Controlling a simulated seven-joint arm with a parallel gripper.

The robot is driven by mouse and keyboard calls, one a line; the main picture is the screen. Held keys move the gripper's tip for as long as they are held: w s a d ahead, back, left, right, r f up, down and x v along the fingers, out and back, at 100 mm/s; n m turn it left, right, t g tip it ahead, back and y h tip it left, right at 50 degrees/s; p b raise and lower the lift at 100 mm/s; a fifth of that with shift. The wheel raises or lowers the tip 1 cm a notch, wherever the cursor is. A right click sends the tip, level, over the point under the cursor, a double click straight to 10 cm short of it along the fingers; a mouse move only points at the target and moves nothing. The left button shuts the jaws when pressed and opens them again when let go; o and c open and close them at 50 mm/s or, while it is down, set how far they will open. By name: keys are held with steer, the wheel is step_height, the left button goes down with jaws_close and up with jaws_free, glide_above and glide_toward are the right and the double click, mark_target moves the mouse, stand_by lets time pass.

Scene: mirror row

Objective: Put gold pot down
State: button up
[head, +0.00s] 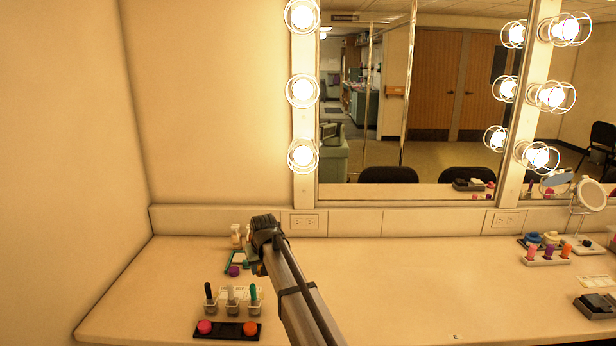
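My arm reaches in from the bottom of the head view, and my gripper (256,266) is at its far end, over the back left of the counter. My own wrist hides most of the gripper, so its fingertips and anything between them cannot be made out. I cannot pick out a gold pot; it may be hidden behind my arm. A teal-edged tray (229,263) lies just left of the gripper, partly covered by it. A purple pot (234,270) is at the tray's front edge.
Several cups with brushes (210,300) stand in front of the tray. Nearer is a black holder (228,335) with red and orange pots. A pale bottle (236,235) stands behind. A lipstick rack (548,259) and round mirror (590,194) are at right.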

steer(key=s+d+f+m, duration=0.1)
steer(key=s+d, duration=0.7)
steer(key=d, duration=0.2)
steer(key=s+d+m, duration=0.1)
steer(key=s+d, duration=0.7)
steer(key=d, duration=0.2)
steer(key=s+d+m+h, duration=0.2)
steer(key=d+m, duration=0.1)
steer(key=d, duration=1)
steer(key=shift+w+a+r+n+y, duration=0.5)
steer(key=shift+a+r+n, duration=0.7)
steer(key=shift+a, duration=9.1)
steer(key=shift+w+a+r+n+y, duration=0.5)
steer(key=shift+a+n, duration=1.1)
steer(key=shift+a, duration=8.7)
steer(key=shift+s+f, duration=0.15)
steer(key=shift+f, duration=4.55)
steer(key=shift+f, duration=0.55)
steer(key=o, duration=1)
steer(key=shift+o, duration=0.2)
